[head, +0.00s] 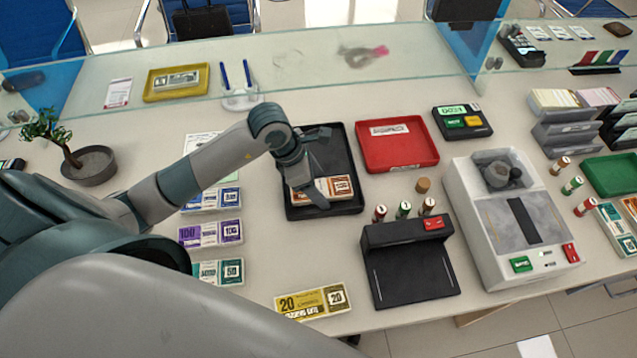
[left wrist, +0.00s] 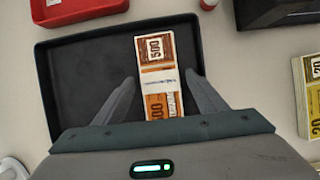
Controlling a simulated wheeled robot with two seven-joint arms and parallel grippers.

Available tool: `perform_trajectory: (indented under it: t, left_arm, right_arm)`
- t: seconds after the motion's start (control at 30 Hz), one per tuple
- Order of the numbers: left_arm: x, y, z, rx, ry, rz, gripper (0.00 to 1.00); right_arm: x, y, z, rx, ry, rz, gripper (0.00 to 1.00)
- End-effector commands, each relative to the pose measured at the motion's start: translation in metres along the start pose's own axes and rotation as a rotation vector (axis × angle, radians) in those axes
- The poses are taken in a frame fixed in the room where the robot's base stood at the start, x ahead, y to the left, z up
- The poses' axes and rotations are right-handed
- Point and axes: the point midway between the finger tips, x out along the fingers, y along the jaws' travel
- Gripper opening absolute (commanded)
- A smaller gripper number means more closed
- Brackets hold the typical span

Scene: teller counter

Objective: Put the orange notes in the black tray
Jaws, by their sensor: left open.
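The orange notes (head: 335,189) lie in the black tray (head: 345,145), toward its near side. In the left wrist view the orange notes (left wrist: 157,75) are a banded stack marked 500, with the floor of the black tray (left wrist: 85,75) around them. My left gripper (head: 313,196) is over the tray at the notes. In the left wrist view the fingers of my left gripper (left wrist: 160,85) are apart, one on each side of the stack, with gaps between. My right gripper is in neither view.
A red tray (head: 397,144) stands right of the black tray. A black device (head: 408,262) and small coin rolls (head: 403,209) stand in front of it. Yellow notes (head: 313,302), purple notes (head: 210,234) and teal notes (head: 217,271) lie on the counter. A glass screen (head: 300,70) runs behind.

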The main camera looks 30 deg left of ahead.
Motion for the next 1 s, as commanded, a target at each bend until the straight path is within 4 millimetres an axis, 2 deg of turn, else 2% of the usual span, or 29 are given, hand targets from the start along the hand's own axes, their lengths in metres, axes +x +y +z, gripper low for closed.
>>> perform_trajectory:
  t: [0.13,0.27,0.37,0.7,0.87,1.0]
  left_arm:
    - [-0.003,0.0,0.001,0.0,0.0,0.001,0.65]
    - [-0.018,0.002,0.001,0.002,-0.002,0.004,0.65]
    - [-0.034,0.001,0.0,0.004,0.0,0.005,0.65]
    - [-0.095,0.001,0.0,0.002,0.001,0.004,0.65]
    - [-0.113,0.001,0.001,0.001,-0.001,0.002,0.65]
    - [-0.12,0.0,0.001,0.0,0.0,0.0,0.65]
  right_arm:
    - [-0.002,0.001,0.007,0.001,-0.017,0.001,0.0]
    - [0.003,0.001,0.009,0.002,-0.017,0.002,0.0]
    - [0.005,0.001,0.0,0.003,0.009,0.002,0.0]
    - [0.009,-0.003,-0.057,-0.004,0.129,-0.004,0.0]
    - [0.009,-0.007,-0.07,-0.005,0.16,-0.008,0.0]
    - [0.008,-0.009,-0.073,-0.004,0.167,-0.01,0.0]
